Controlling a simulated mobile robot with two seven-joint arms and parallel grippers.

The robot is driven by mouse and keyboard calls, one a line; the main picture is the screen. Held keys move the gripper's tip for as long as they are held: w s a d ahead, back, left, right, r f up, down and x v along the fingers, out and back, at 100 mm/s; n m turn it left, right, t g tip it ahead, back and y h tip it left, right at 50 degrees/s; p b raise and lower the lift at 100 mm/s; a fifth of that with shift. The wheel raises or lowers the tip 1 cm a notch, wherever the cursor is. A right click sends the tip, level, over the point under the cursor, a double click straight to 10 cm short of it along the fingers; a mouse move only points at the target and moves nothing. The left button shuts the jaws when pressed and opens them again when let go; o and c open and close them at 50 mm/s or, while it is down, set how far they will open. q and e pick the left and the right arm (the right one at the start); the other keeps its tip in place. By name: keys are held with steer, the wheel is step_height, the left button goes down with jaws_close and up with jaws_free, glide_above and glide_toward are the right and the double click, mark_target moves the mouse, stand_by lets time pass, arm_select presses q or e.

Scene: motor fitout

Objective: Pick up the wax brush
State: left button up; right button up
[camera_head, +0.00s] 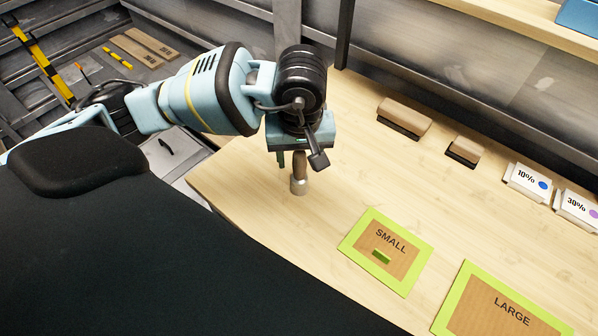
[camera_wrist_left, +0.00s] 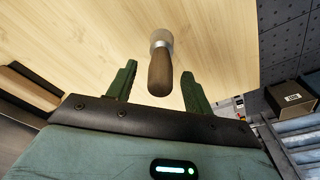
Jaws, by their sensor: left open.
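The wax brush (camera_head: 299,186) stands upright on the light wooden table, its brown wooden handle up and its pale metal-collared end down. In the left wrist view the brush handle (camera_wrist_left: 160,75) points toward my palm and lies between the two green fingers. My left gripper (camera_head: 290,160) is over the brush, pointing down, with its fingers on either side of the handle. In the left wrist view my left gripper (camera_wrist_left: 158,80) is open, with a visible gap between each finger and the handle. My right gripper is not in view.
On the table (camera_head: 250,190) lie a green-edged SMALL mat (camera_head: 397,273) and a LARGE mat (camera_head: 470,298). Two brown blocks with dark bottoms (camera_head: 405,115) (camera_head: 464,150) and cards marked 10% (camera_head: 528,181) and 30% (camera_head: 577,207) are along the back. Table around the brush is clear.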

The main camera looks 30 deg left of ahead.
arm_select(q)
steer(key=shift+f, duration=0.55)
steer(key=c, duration=1.1)
steer(key=shift+o, duration=0.2)
steer(key=shift+r, duration=0.1)
steer(key=shift+r, duration=0.4)
step_height(320, 180, up, 2)
steer(key=shift+r, duration=0.2)
steer(key=s+d, duration=0.3)
steer(key=s, duration=0.4)
steer(key=s+d+r, duration=0.1)
steer(key=s+d, duration=0.2)
steer(key=s, duration=0.4)
steer(key=shift+s+r+p, duration=0.3)
steer(key=shift+s+p, duration=0.05)
steer(key=shift+s, duration=0.05)
